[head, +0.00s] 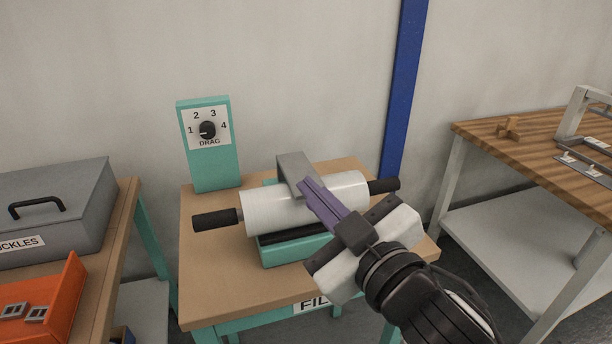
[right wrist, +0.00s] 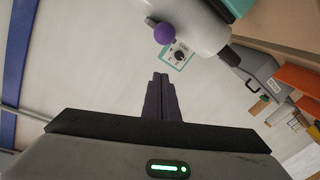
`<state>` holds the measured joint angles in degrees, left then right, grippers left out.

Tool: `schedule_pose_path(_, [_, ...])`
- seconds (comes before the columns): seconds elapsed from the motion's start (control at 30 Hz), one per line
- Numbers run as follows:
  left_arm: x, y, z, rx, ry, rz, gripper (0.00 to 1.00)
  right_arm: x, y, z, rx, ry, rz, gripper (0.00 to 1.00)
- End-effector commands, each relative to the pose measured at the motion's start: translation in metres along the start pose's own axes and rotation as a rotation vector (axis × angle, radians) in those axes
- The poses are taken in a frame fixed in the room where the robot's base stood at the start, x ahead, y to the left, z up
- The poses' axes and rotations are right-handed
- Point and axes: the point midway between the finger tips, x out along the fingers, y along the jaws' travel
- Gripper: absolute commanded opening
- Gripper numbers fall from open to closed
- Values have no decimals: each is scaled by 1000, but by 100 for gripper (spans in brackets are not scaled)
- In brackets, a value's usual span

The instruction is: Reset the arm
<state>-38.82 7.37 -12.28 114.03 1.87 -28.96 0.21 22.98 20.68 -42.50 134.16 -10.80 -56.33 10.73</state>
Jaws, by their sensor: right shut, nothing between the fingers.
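The rewinding stand (head: 284,251) is a teal base on a small wooden table, carrying a white roller (head: 262,208) with black handles at both ends. A grey bent bracket (head: 294,168) reaches over the roller from behind. My right gripper (head: 304,184) is shut and empty, its purplish fingers in front of the roller near the bracket; I cannot tell whether they touch. The right wrist view shows the shut fingers (right wrist: 160,80) with the roller (right wrist: 195,25) beyond and a purple ball (right wrist: 164,33) against it. My left gripper is not in view.
A teal panel with a DRAG dial (head: 208,130) stands at the table's back left, its pointer towards 1. A grey case (head: 60,205) and an orange bin (head: 50,295) are at left. A wooden bench (head: 540,150) is at right. A blue post (head: 403,90) rises behind.

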Motion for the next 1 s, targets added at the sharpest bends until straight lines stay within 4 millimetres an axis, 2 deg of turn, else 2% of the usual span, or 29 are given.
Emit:
schedule_pose_path(0.1, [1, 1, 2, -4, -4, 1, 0, -27, 0, 0, 0, 1, 0, 0])
schedule_pose_path(0.2, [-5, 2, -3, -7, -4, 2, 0, -39, 2, -2, 0, -2, 0, 0])
schedule_pose_path(0.37, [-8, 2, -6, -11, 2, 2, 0, -50, 1, -2, 1, 0, 0, 0])
schedule_pose_path(0.47, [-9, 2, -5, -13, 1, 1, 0, -50, -2, 11, 22, -25, -6, 0])
schedule_pose_path(0.57, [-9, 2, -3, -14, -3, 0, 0, -45, -13, 50, 82, -98, -21, 0])
schedule_pose_path(0.67, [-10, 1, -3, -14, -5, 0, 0, -46, -33, 115, 183, -216, -42, 0])
schedule_pose_path(0.7, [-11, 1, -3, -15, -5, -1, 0, -51, -42, 145, 226, -269, -46, 0])
schedule_pose_path(0.73, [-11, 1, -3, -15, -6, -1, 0, -56, -50, 166, 258, -307, -49, 0])
schedule_pose_path(0.83, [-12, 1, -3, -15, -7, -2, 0, -81, -75, 234, 358, -429, -49, 0])
schedule_pose_path(0.9, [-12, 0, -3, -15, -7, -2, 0, -106, -93, 277, 421, -512, -43, 0])
schedule_pose_path(1.0, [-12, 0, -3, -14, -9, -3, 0, -145, -117, 328, 496, -616, -29, 0])
